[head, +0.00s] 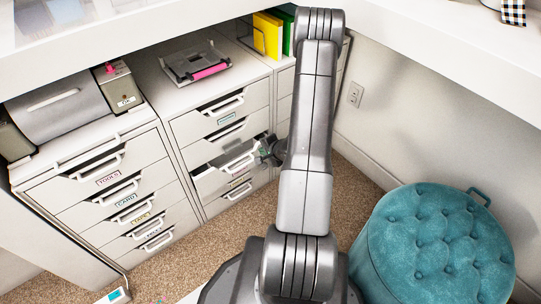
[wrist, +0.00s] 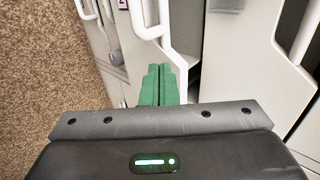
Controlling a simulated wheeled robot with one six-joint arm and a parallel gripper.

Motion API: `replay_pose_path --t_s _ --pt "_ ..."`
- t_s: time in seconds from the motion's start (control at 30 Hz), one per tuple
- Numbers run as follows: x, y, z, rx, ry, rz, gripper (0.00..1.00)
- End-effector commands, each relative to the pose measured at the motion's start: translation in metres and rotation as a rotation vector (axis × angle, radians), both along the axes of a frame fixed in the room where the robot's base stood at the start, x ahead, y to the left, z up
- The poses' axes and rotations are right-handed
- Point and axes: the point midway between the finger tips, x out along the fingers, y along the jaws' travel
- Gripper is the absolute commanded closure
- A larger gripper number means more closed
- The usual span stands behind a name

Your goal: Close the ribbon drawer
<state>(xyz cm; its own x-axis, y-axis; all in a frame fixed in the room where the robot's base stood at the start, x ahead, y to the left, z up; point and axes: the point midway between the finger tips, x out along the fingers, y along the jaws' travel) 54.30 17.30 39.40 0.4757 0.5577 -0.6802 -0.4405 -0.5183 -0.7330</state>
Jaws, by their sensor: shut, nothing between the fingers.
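A white drawer (head: 208,167) in the middle cabinet stands out from its neighbours, with a dark gap above its front. Its label is not readable, so I cannot confirm that it is the ribbon drawer. Its white handle (head: 239,163) faces the room. My gripper (head: 268,152) is at the right end of this drawer front, partly hidden by my arm. In the wrist view the green fingers (wrist: 159,84) are together and empty, close to a white drawer edge and below a white handle (wrist: 150,22). I cannot tell whether they touch.
The left cabinet (head: 110,190) has several labelled drawers, its top one slightly out. A teal tufted ottoman (head: 435,240) stands at the right on the brown carpet (head: 215,250). A desk top (head: 450,60) overhangs at the upper right. A punch-like tool (head: 195,65) lies on the middle cabinet.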

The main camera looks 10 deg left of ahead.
Motion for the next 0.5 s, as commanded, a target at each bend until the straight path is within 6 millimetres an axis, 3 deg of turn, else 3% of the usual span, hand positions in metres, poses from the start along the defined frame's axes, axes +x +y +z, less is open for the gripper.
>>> replay_pose_path --t_s 0.5 --pt "0.0071 0.0082 -0.0003 0.001 -0.001 0.0 1.0"
